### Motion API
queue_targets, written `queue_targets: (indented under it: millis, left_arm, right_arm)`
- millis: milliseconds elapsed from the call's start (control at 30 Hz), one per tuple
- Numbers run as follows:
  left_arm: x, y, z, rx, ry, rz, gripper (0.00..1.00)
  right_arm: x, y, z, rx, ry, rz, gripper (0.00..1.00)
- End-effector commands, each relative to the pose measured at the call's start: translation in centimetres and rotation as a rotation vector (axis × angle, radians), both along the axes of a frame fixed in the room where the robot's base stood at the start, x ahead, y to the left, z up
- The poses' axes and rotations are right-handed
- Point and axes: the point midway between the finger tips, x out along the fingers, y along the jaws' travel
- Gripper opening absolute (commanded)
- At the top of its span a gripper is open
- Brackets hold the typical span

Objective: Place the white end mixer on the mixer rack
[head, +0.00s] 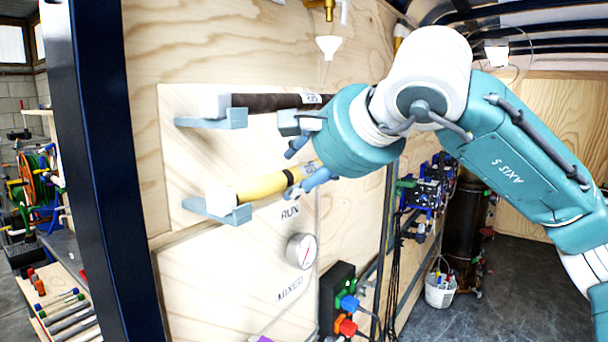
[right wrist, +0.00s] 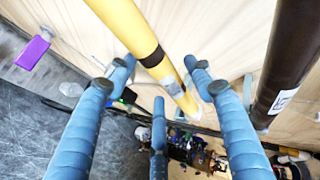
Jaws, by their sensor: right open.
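A yellow tube-shaped mixer (head: 262,186) with a white end (head: 220,200) lies on the lower blue-grey rack bracket (head: 217,212) on the wooden wall panel. A dark brown mixer (head: 270,102) with a whitish end (head: 214,106) lies on the upper bracket (head: 211,119). My right gripper (head: 298,172) is open at the far part of the yellow mixer. In the right wrist view the yellow mixer (right wrist: 139,38) runs between the spread fingers of the gripper (right wrist: 160,63), and the dark mixer (right wrist: 290,55) is to the right. I cannot tell whether any finger touches the yellow one. My left gripper is out of view.
A round gauge (head: 301,251) sits on the panel below the yellow mixer. A black box with coloured knobs (head: 340,300) is lower right. A dark blue post (head: 95,170) stands at the left. A white bucket (head: 440,291) stands on the floor, which is open to its right.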

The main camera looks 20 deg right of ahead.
Motion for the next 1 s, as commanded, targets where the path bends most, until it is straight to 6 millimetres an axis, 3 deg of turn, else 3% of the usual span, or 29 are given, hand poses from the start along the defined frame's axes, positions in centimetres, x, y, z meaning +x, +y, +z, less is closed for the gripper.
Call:
queue_targets:
  millis: [500,700,1000]
  left_arm:
    - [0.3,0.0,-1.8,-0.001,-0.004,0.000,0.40]
    - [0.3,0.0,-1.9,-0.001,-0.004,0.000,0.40]
    - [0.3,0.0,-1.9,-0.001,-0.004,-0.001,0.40]
  right_arm:
    - [-8.3,-1.6,5.0,0.000,-0.003,0.001,0.53]
    - [-9.5,-1.9,5.7,-0.001,0.000,0.002,0.53]
    - [-9.6,-1.9,5.8,-0.002,0.001,0.002,0.53]
